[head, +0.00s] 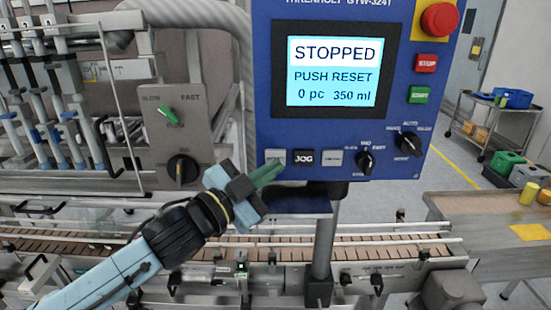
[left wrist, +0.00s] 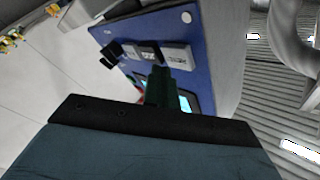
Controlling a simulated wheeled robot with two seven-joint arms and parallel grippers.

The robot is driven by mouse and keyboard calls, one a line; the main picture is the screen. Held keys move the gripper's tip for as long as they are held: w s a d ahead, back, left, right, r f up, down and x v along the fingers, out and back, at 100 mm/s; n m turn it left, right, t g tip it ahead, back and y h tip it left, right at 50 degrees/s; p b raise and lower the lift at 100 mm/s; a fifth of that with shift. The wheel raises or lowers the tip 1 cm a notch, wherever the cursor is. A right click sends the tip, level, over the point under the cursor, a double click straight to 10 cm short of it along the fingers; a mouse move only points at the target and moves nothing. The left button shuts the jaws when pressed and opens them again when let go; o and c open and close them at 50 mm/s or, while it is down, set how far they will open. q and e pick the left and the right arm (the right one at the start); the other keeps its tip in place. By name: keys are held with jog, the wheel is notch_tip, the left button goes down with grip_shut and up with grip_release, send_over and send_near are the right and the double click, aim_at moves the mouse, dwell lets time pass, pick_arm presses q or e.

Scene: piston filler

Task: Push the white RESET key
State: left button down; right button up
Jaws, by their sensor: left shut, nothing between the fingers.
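A white key (head: 275,157) is the leftmost in a row of three on the lower edge of the blue control panel (head: 420,180); its lettering is too small for me to read. My left gripper (head: 268,172) is shut and empty, its green fingertips just below that key and overlapping its lower edge in the head view. In the left wrist view the fingertips (left wrist: 160,76) lie close to the white key (left wrist: 178,57). I cannot tell whether they touch it. The screen (head: 333,75) reads STOPPED, PUSH RESET, 0 pc, 350 ml. My right gripper is out of view.
A black JOG key (head: 304,158) and another pale key (head: 332,158) sit right of the white key, then black knobs (head: 366,162). Red STOP (head: 425,63) and green START (head: 419,95) buttons are higher up. A conveyor (head: 390,250) runs below the panel.

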pick_arm(q)
jog(key=shift+w, duration=0.1)
dwell(0.6)
jog(key=shift+w, duration=0.35)
jog(key=shift+w+p, duration=0.35)
jog(key=shift+w, duration=0.05)
dwell(0.6)
jog(key=shift+s, duration=0.15)
jog(key=shift+s+p, duration=0.3)
jog(key=shift+s, duration=0.4)
jog(key=shift+s, duration=0.25)
jog(key=s+p, duration=0.1)
jog(key=s, duration=0.3)
jog(key=shift+s, duration=0.25)
